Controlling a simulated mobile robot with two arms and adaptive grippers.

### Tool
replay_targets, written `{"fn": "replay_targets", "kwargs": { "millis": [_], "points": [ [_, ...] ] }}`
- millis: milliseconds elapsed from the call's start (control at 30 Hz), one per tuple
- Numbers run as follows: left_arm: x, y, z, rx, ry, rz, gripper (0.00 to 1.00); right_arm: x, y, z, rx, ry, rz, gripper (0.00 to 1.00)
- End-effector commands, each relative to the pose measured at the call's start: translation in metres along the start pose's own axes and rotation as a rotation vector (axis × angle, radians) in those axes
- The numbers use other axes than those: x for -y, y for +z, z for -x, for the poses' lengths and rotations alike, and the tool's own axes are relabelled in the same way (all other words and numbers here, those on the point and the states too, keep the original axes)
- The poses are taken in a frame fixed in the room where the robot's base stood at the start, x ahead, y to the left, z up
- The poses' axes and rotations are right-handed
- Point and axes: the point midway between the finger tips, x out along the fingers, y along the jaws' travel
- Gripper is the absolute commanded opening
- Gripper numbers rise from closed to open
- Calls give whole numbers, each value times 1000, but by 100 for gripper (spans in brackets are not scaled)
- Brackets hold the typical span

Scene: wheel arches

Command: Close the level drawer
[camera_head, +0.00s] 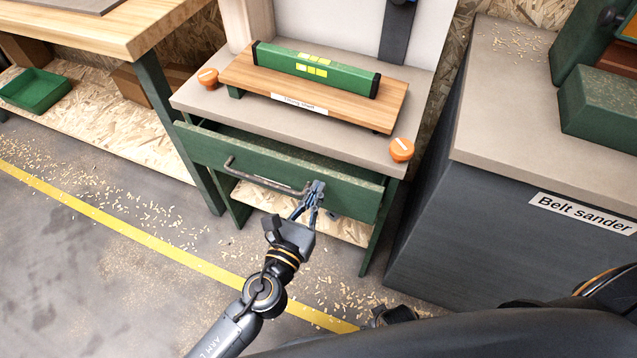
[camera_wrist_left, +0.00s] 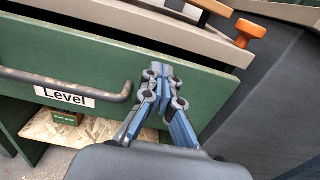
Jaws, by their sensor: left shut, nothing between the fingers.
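The green level drawer (camera_head: 340,188) stands a little open under the grey tabletop, with a dark gap along its upper edge. Its front also shows in the left wrist view (camera_wrist_left: 212,88), with a dark bar handle (camera_wrist_left: 60,82) above a white "Level" label (camera_wrist_left: 64,97). My left gripper (camera_head: 316,187) is shut and empty. Its fingertips are at the drawer front, just right of the handle's right end; the wrist view also shows the gripper (camera_wrist_left: 158,72) there. I cannot tell whether the fingertips touch the front.
A green spirit level (camera_head: 316,68) lies on a wooden board (camera_head: 385,105) on the tabletop, between two orange knobs (camera_head: 401,149). A grey belt sander cabinet (camera_head: 480,210) stands close on the right. The floor at left is clear apart from wood shavings.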

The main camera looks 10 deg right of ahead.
Motion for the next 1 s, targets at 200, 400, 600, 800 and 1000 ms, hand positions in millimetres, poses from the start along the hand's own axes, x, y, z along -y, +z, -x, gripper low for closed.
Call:
{"fn": "replay_targets", "kwargs": {
  "millis": [200,400,600,800,1000],
  "points": [
    [0,0,-17,0,0,-1,0,0,0,0,0,0,0,50],
    [0,0,-19,0,0,0,0,0,0,0,0,0,0,50],
    [0,0,-22,1,0,0,0,0,0,0,-1,1,0,50],
    [0,1,-54,2,0,-2,0,0,4,-2,3,1,0,50],
    [0,0,-71,1,0,-1,0,-2,8,-5,13,2,1,50]
  ]
}}
